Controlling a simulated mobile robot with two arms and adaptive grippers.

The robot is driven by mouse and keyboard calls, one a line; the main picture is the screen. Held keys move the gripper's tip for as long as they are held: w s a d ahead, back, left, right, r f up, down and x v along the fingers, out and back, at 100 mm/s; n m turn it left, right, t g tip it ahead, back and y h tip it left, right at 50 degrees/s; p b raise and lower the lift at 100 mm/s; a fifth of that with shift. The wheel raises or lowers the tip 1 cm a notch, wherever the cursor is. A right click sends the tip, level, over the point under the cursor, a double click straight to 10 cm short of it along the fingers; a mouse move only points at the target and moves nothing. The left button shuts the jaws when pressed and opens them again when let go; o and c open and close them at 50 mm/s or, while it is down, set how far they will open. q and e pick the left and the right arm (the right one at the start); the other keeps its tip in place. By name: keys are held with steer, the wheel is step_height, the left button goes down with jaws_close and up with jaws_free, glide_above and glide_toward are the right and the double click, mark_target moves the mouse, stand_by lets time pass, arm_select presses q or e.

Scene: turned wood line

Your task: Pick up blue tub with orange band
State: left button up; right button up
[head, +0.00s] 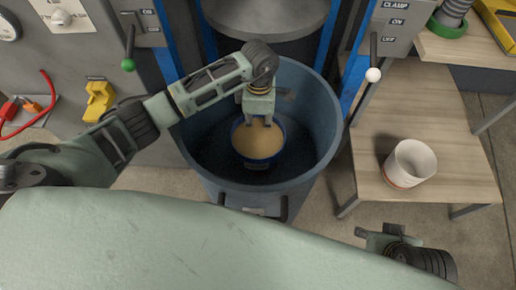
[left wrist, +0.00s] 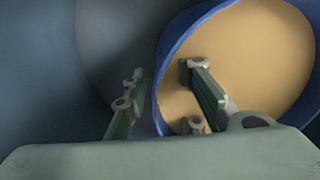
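A blue tub (head: 258,159) with a tan fill stands inside a large blue-grey bin; no orange band shows on its visible side. It also shows in the left wrist view as a blue rim (left wrist: 170,45) around the tan fill. My left gripper (head: 258,121) reaches down into the bin at the tub's far side. In the left wrist view its fingers (left wrist: 163,98) are apart, one outside the blue wall and one over the fill, with the rim between them. My right gripper (head: 372,239) is low at the right, away from the tub; its finger gap is unclear.
The bin (head: 329,125) has high walls around my left gripper. A wooden table (head: 385,120) at the right holds a white tub (head: 409,164) with an orange band low down. A lever with a white knob (head: 373,75) and one with a green knob (head: 128,65) flank the bin.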

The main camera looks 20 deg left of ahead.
arm_select(q)
jaws_close()
steer(key=shift+r, duration=0.2)
stand_by(0.4)
